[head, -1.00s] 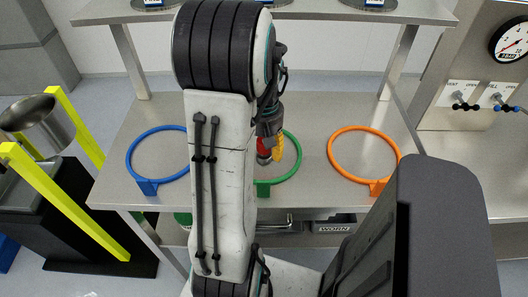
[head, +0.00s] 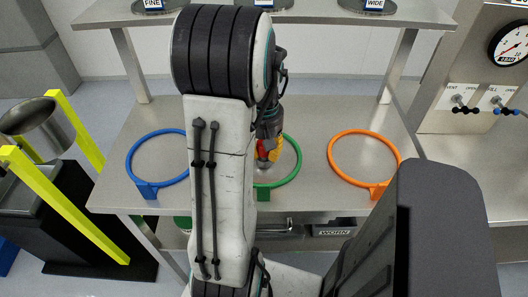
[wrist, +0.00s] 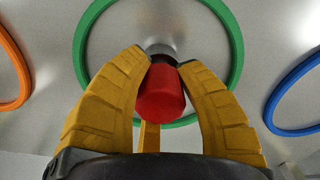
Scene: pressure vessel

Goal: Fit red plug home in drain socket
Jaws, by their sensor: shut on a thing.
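A red plug (wrist: 161,93) is held between the yellow fingers of my gripper (wrist: 164,66) in the wrist view. A grey metal end (wrist: 160,49) shows beyond the red part, between the fingertips. In the head view my gripper (head: 268,152) is over the green ring (head: 294,174) on the steel bench, and a little of the red plug (head: 263,150) shows. My arm hides the left side of that ring. I cannot make out a drain socket in either view.
A blue ring (head: 130,166) lies left and an orange ring (head: 399,164) right on the steel bench (head: 315,112). A shelf (head: 300,15) with labelled stands spans above. A metal pot (head: 38,132) and yellow bars (head: 65,205) stand left. A gauge panel (head: 465,75) stands right.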

